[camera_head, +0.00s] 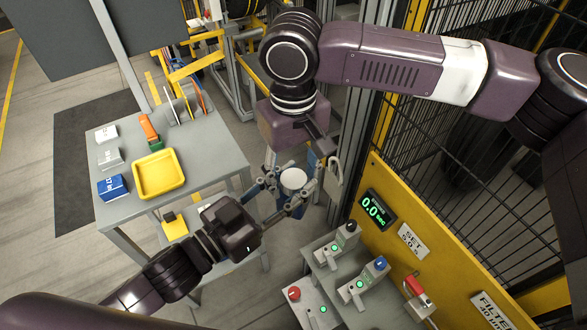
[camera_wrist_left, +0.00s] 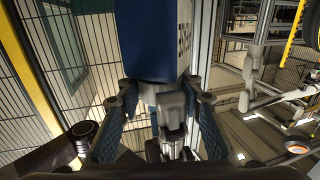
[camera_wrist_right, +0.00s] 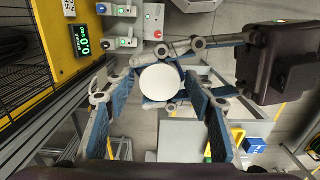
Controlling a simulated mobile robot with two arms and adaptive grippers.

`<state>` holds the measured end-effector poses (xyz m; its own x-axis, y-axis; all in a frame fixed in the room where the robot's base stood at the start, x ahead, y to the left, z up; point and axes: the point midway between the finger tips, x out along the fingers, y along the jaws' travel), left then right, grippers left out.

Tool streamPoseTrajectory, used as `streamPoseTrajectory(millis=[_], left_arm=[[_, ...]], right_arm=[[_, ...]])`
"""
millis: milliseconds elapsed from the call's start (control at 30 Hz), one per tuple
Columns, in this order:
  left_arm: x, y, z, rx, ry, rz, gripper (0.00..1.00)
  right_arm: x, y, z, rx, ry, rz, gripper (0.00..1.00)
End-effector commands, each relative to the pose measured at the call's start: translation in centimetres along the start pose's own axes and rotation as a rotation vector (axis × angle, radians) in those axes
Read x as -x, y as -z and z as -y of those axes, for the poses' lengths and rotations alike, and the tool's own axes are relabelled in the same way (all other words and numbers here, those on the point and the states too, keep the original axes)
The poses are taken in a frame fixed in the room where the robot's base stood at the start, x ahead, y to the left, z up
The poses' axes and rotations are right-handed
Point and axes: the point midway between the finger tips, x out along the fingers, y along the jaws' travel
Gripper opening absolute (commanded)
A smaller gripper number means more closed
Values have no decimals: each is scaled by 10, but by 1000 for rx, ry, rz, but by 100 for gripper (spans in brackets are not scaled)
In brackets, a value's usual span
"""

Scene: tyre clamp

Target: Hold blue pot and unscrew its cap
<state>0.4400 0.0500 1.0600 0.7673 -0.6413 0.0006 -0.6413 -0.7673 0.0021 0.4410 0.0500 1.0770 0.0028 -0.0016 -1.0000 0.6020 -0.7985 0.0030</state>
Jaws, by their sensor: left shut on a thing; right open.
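The blue pot (camera_wrist_left: 151,40) with a printed label is between the fingers of my left gripper (camera_wrist_left: 160,88), which is shut on it and holds it up off any surface. Its round white cap (camera_wrist_right: 160,84) faces my right wrist camera and also shows in the head view (camera_head: 293,179). My right gripper (camera_wrist_right: 152,85) is open, its blue-padded fingers on either side of the cap, and I see no clear contact. In the head view the fingers of both grippers crowd around the cap and hide most of the pot.
A grey table (camera_head: 213,147) at left carries a yellow tray (camera_head: 158,173), a blue box (camera_head: 112,187) and other boxes. A yellow panel with a green timer display (camera_head: 377,209) and several small button devices (camera_head: 337,243) stand at lower right. Wire fencing (camera_head: 470,150) stands at right.

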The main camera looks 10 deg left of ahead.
Motion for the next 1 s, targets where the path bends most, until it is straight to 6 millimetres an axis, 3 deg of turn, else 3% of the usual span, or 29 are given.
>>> streamPoseTrajectory(millis=[100, 500, 1000], left_arm=[[0, 2, 0, -1, -1, -3, 0], [0, 2, 0, -1, -1, -3, 0], [0, 1, 0, -1, -1, -3, 0]], right_arm=[[0, 0, 0, 0, 0, 0, 48], [0, 0, 0, 0, 0, 1, 6], [0, 0, 0, 302, 0, 1, 6]])
